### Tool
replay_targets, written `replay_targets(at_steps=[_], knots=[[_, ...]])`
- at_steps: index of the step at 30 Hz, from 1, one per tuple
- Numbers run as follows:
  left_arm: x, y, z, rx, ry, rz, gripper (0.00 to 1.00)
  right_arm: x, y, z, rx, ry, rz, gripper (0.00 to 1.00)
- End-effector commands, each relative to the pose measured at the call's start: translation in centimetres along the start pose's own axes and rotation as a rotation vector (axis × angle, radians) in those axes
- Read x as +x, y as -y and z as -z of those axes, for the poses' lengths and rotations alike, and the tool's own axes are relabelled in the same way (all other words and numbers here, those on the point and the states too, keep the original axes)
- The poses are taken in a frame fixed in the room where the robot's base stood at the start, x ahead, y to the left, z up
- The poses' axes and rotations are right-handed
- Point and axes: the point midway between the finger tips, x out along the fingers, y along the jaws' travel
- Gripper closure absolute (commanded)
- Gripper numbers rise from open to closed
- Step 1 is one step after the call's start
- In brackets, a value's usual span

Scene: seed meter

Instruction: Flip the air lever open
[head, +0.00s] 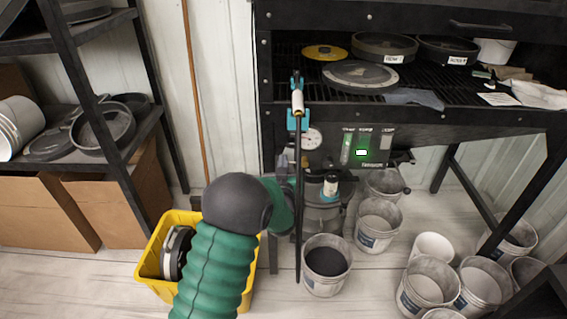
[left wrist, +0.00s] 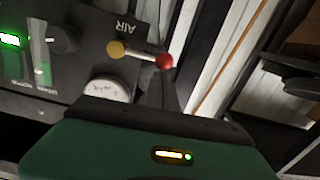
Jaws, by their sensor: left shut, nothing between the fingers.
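The air lever (left wrist: 140,55) shows in the left wrist view as a thin bar on a dark panel. It runs from a yellow pivot (left wrist: 116,49) to a red knob (left wrist: 164,61), beside the label "AIR". My left gripper (left wrist: 160,80) is shut and empty; its dark fingers point up at the red knob and overlap its lower edge in the picture. I cannot tell whether they touch. In the head view my green left arm reaches the left end of the control panel (head: 371,146); the lever cannot be made out there.
A round gauge (left wrist: 106,88) sits below the lever. A black rod with a white and teal top (head: 297,100) stands in front of the panel. A yellow bin (head: 152,262) and several buckets (head: 326,272) stand on the floor. A black shelf (head: 75,70) is at left.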

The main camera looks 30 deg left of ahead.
Motion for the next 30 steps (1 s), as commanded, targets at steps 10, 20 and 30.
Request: replay_targets(at_steps=[10, 20, 30], knots=[[0.1, 0.6, -1.8, -0.180, 0.001, -0.008, 1.00, 2.4, 0.0, -0.6, 0.000, 0.000, 0.000, 0.58], [0.2, 0.8, -4.2, -0.485, 0.001, -0.024, 1.00, 5.7, 0.0, -1.4, 0.000, 0.000, 0.000, 0.58], [0.3, 0.2, -6.6, -0.808, 0.001, -0.040, 1.00, 9.0, 0.0, -2.1, 0.000, 0.000, 0.000, 0.58]])
